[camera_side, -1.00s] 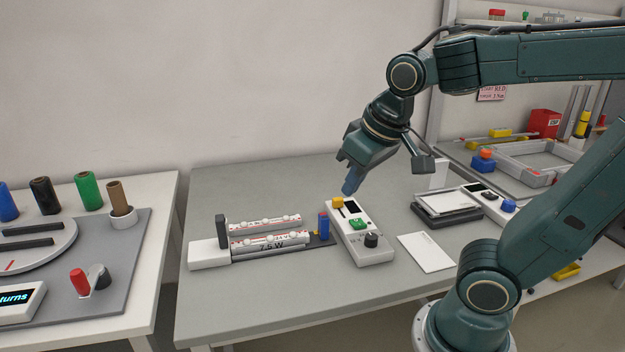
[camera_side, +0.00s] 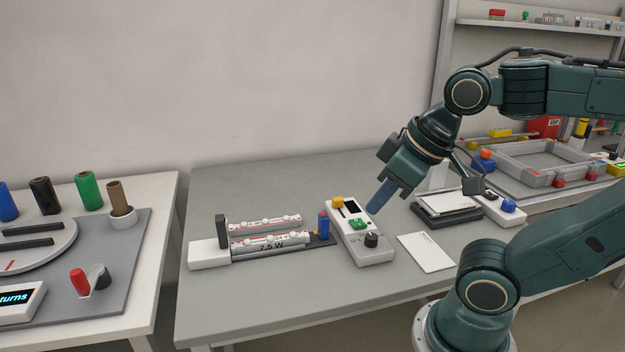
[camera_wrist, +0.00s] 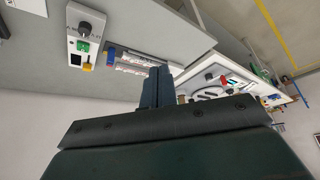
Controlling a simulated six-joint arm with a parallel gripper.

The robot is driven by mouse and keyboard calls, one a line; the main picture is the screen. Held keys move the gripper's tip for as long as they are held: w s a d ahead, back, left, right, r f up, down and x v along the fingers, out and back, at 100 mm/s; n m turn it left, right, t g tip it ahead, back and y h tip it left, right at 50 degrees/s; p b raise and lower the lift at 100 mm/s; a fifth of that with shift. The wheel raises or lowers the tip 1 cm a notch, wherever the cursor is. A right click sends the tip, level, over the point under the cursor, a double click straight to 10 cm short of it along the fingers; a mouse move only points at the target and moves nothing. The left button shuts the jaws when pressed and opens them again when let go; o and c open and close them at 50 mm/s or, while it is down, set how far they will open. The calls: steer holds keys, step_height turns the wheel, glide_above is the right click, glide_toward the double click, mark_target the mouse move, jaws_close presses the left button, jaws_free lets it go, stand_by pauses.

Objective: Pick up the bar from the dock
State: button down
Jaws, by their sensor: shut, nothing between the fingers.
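A dock (camera_side: 210,254) with a white end block and a dark upright post stands on the grey table. Two light bars with white bumps and red marks lie along it, the back bar (camera_side: 265,225) and the front bar (camera_side: 285,239). A label under the front one reads 7.5 W. A blue cylinder (camera_side: 323,226) stands at the dock's right end. My gripper (camera_side: 376,207) is shut and empty, above the right edge of a white control box, right of the dock and apart from the bars. In the wrist view, my shut gripper (camera_wrist: 157,75) partly hides the bars (camera_wrist: 135,64).
The white control box (camera_side: 376,256) has a yellow slider, a green button and a dark knob. A white card (camera_side: 426,252) and a dark tray (camera_side: 445,216) lie to its right. A second table (camera_side: 140,230) with coloured cylinders is at left. The back of the grey table is clear.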

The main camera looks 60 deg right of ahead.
steer(key=c, duration=1)
jaws_free()
steer(key=shift+c, duration=0.2)
steer(key=w+d+f+n+g+y, duration=0.1)
steer(key=w+d+n, duration=0.15)
steer(key=w, duration=0.55)
steer(key=w+d+n+g, duration=0.1)
steer(key=w+d+n, duration=0.15)
steer(key=w, duration=0.45)
steer(key=w+d+f+n+y, duration=0.2)
steer(key=w+d+f+n, duration=0.2)
steer(key=w+d+f, duration=0.5)
steer(key=shift+w+d+f, duration=0.25)
steer(key=shift+w+f, duration=0.5)
steer(key=shift+w, duration=0.05)
glide_above(282, 234)
steer(key=shift+a+f, duration=0.1)
steer(key=shift+f, duration=3.85)
